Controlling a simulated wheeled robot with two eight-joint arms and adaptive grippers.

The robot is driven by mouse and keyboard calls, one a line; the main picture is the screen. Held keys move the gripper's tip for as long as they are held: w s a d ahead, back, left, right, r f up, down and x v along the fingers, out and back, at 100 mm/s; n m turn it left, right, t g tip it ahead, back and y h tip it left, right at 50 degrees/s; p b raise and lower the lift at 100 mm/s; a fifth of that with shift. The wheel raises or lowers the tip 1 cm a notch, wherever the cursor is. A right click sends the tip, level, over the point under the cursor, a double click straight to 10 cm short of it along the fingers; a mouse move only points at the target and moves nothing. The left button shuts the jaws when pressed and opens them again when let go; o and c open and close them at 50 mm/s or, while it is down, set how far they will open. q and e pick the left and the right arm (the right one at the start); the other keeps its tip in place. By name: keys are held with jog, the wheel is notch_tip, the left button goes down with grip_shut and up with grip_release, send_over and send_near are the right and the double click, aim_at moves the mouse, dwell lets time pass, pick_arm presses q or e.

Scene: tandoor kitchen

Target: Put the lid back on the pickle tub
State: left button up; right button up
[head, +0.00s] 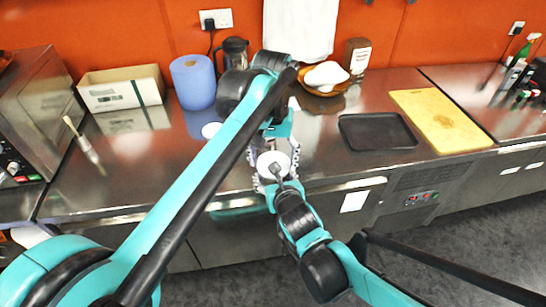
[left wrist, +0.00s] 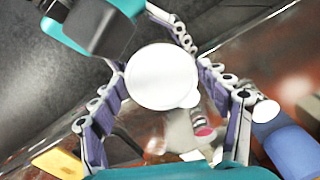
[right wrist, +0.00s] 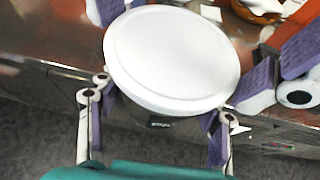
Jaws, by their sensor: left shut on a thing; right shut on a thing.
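A white round lid (head: 267,160) is between my two grippers, in front of the counter's front edge. It shows as a broad disc in the left wrist view (left wrist: 162,76) and the right wrist view (right wrist: 172,58). My left gripper (head: 274,152) is shut on it from the counter side. My right gripper (head: 276,174) is shut on it from the near side. A small white round thing (head: 210,130) is on the counter by the blue roll; I cannot tell whether it is the pickle tub. No other tub is clear.
A blue roll (head: 193,82), cardboard box (head: 120,90) and brush (head: 82,140) are at the left. A dark tray (head: 376,131) and yellow board (head: 440,120) are at the right. My left arm crosses over the counter's middle.

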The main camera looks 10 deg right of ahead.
pick_arm(q)
jog(key=shift+f, duration=0.6)
dwell(0.4)
jog(key=o, duration=0.8)
jog(key=shift+c, duration=0.2)
notch_tip(320, 180, up, 12)
jog(key=shift+a, duration=0.15)
